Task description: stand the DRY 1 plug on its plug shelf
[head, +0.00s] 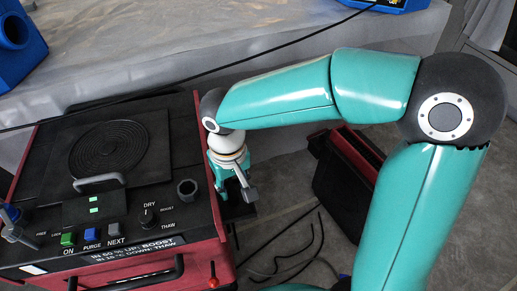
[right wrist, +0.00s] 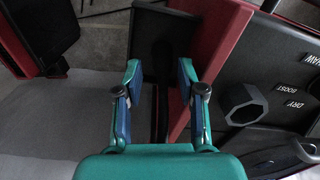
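My right gripper (head: 238,190) points down beside the right side of the red and black machine (head: 120,135). In the right wrist view the gripper (right wrist: 160,75) is open, its two blue-lined fingers apart, with no object clearly held between them. A flat black plate-like piece (right wrist: 150,55) lies beyond the fingertips, against the machine's red side; it may be the plug shelf. I cannot make out the DRY 1 plug or its label; a dark shape on the black piece is too dim to tell. My left gripper is not in view.
A red and black case (head: 345,180) stands to the right. Black cables (head: 300,240) lie on the floor.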

